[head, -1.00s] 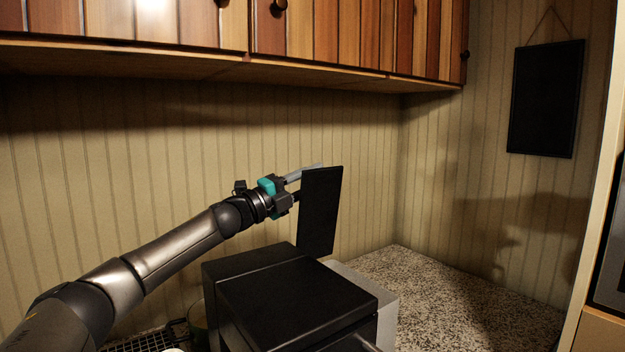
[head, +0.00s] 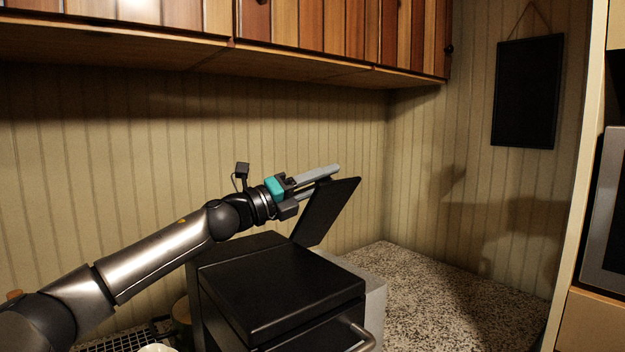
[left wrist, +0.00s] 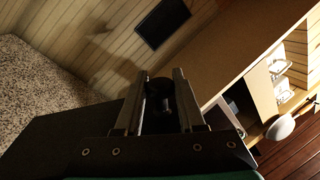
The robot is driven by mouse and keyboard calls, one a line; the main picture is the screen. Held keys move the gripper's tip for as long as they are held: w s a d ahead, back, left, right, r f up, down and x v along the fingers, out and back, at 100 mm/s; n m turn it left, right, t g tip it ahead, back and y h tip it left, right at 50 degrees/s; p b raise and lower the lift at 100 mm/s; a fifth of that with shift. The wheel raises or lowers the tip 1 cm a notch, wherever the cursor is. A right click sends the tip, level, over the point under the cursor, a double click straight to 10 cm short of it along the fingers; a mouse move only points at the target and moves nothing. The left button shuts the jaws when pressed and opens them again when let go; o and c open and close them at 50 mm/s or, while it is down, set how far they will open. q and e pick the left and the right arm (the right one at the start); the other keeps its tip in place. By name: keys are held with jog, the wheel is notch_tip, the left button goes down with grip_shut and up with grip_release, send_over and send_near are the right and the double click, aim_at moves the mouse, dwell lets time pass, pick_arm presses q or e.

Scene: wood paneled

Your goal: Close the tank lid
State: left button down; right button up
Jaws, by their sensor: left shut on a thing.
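The tank lid (head: 328,212) is a flat black panel at the back of a black and grey machine (head: 280,285). It stands tilted, its top leaning right, and is not flat on the machine. My left gripper (head: 322,178) is at the lid's upper left edge, shut on it. In the left wrist view, my left gripper's two fingers (left wrist: 158,100) have a dark part between them, and a black panel, apparently the lid (left wrist: 65,140), lies to the left. The exact contact is hard to see. My right gripper is not in view.
Wooden cabinets (head: 300,35) hang above the arm. The speckled counter (head: 440,290) is clear right of the machine. A dark rack (head: 120,338) and a pale round item (head: 160,348) are at lower left. The machine has a metal handle (head: 358,335) in front.

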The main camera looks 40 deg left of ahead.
pick_arm(q)
jog(key=shift+s+d+f+m+g+b, duration=0.2)
jog(key=shift+d+f+m, duration=0.1)
jog(key=shift+d+m, duration=0.25)
jog(key=shift+s+d+f+m+g+b, duration=0.1)
jog(key=shift+s+d+f+m+g, duration=0.15)
jog(key=shift+d+m, duration=0.3)
jog(key=shift+w, duration=0.1)
jog(key=c, duration=0.5)
grip_release()
jog(key=shift+f, duration=0.15)
